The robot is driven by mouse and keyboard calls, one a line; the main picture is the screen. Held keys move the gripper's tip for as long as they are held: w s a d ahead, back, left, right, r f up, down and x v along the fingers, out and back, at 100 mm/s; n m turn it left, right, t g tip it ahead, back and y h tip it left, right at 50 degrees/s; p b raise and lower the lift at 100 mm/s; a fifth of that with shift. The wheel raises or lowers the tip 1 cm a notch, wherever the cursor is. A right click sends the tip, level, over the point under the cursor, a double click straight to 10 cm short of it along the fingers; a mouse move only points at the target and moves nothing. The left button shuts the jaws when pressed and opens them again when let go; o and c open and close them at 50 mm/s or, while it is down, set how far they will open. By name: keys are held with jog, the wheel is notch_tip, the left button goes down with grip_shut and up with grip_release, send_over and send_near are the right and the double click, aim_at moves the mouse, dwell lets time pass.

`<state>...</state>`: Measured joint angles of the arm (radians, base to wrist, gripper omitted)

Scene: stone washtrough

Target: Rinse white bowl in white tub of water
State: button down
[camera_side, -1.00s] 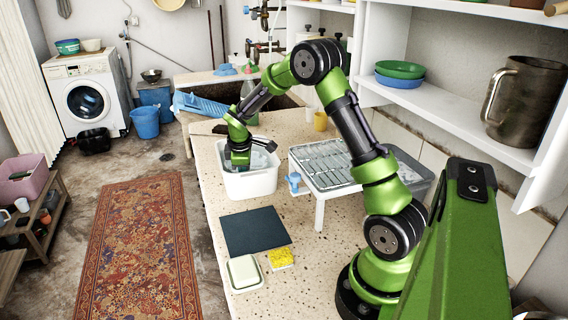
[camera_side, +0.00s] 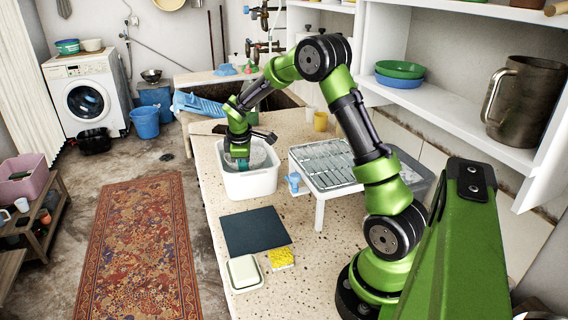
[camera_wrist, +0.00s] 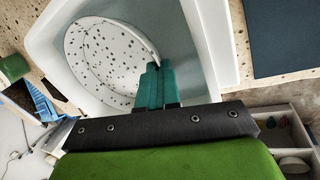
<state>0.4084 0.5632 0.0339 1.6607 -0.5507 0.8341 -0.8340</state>
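The white tub (camera_side: 250,183) stands on the speckled counter and holds greyish water (camera_wrist: 203,45). The white bowl, dotted with dark specks (camera_wrist: 103,58), is inside the tub in the wrist view. In the side view the bowl is mostly hidden by the tub wall and my gripper. My gripper (camera_side: 241,163) points down into the tub. Its teal fingers (camera_wrist: 156,72) are close together at the bowl's rim and appear shut on it. How deep the bowl sits in the water is hard to tell.
A dish rack (camera_side: 325,163) stands on the counter right of the tub. A dark mat (camera_side: 254,231), a yellow sponge (camera_side: 281,258) and a soap dish (camera_side: 244,273) lie in front. A yellow cup (camera_side: 320,121) stands behind. Shelves rise at the right.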

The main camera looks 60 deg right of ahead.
notch_tip(320, 180, up, 7)
jog(key=shift+f, duration=0.2)
dwell(0.5)
dwell(0.7)
jog(key=shift+r, duration=2)
